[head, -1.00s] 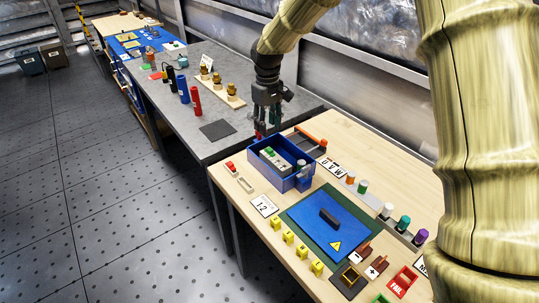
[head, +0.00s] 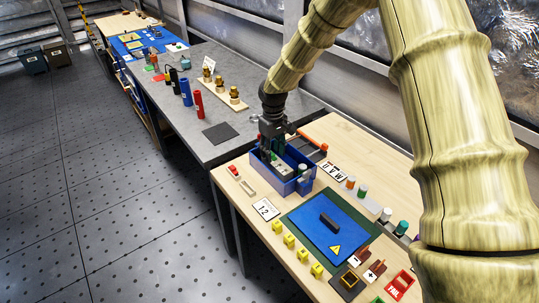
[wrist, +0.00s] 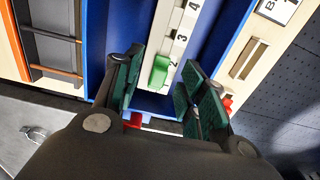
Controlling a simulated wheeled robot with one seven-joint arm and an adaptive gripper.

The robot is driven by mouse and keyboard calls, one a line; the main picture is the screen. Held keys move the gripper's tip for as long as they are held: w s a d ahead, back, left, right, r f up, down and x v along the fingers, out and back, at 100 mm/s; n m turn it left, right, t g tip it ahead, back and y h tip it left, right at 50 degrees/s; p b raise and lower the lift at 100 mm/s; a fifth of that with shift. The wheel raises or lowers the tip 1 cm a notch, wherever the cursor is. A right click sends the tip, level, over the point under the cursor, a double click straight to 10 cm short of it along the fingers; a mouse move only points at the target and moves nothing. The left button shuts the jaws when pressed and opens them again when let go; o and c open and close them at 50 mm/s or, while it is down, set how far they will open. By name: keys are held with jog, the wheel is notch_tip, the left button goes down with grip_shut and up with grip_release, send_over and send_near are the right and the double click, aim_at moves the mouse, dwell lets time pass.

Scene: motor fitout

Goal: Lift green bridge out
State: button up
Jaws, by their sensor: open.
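The green bridge (wrist: 159,72) is a small rounded green piece on a pale strip (wrist: 175,40) marked with numbers, beside the number 2. The strip lies inside the blue bin (head: 297,187), whose walls also show in the wrist view (wrist: 96,45). My gripper (wrist: 157,92) is open, with its green-padded fingers on either side of the green bridge and apart from it. In the head view my gripper (head: 270,150) reaches down into the far end of the bin and hides the bridge there.
A rack with orange handles (head: 312,142) stands right behind the bin. A small pale slotted piece with a red part (head: 235,171) lies to its left. A blue mat (head: 325,228) with a dark block lies in front. A red piece (wrist: 133,119) shows by the bin's end.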

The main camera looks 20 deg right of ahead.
jog(key=shift+f, duration=0.55)
grip_shut()
notch_tip(320, 180, up, 10)
jog(key=b, duration=0.2)
dwell(0.4)
